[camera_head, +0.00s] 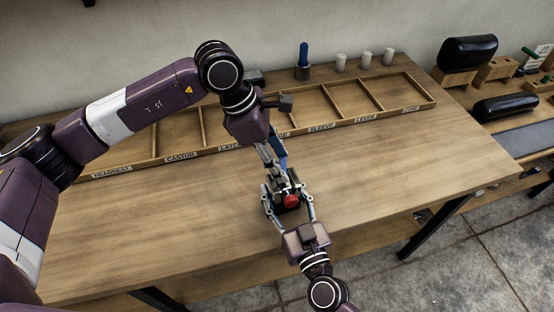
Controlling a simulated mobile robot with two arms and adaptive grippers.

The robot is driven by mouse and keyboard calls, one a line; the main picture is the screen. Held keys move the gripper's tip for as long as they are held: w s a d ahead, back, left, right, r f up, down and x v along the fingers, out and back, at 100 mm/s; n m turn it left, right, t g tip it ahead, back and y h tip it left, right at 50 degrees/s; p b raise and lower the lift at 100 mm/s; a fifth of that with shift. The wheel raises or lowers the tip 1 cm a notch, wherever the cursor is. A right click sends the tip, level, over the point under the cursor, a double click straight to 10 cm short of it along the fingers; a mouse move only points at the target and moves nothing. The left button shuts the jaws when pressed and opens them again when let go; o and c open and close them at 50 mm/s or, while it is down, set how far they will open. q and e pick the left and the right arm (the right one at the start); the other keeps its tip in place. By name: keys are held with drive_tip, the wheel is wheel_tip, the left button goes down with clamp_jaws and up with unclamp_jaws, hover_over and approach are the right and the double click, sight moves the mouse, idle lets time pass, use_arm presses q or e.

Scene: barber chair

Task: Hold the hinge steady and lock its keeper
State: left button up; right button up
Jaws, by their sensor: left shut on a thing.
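The hinge shows as a small dark assembly with a blue upright part (281,148) and a red round piece (291,201), which may be its keeper. It is near the middle of the bench, largely hidden by my grippers. My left gripper (270,163) reaches down from above and behind and is shut on the hinge by the blue part. My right gripper (289,195) comes in from the front edge. Its fingers are spread on either side of the dark base and red piece; whether they press on anything is unclear.
A wooden tray (436,100) with labelled compartments lies along the back of the bench. Behind it stand a blue-handled tool (303,55) in a holder and several pale cylinders (365,58). Black pads (468,52) on wooden blocks are at right. The bench top (410,155) is clear at right.

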use_arm(q)
drive_tip(key=m, duration=0.2)
drive_tip(key=m+g, duration=0.1)
drive_tip(key=shift+w+d+m, duration=0.15)
drive_tip(key=shift+d+m, duration=0.25)
drive_tip(key=m, duration=0.1)
drive_tip(key=m+g, duration=0.1)
drive_tip(key=m, duration=0.1)
drive_tip(key=shift+d+m+g+y, duration=0.3)
drive_tip(key=shift+d+y, duration=0.05)
drive_tip(key=shift+y, duration=0.05)
drive_tip(key=m, duration=0.1)
drive_tip(key=m+g+y, duration=0.1)
drive_tip(key=m, duration=0.1)
drive_tip(key=shift+d+m, duration=0.3)
drive_tip(key=shift+s+d+m+y, duration=0.1)
drive_tip(key=shift+s+m+y, duration=0.1)
drive_tip(key=shift+m, duration=0.5)
drive_tip(key=shift+s+d+m+y, duration=0.1)
drive_tip(key=shift+m+y, duration=0.1)
drive_tip(key=shift+m, duration=0.5)
drive_tip(key=shift+g, duration=0.3)
drive_tip(key=o, duration=1.2)
drive_tip(key=shift+c, duration=0.2)
drive_tip(key=v, duration=1.2)
drive_tip(key=shift+d, duration=0.1)
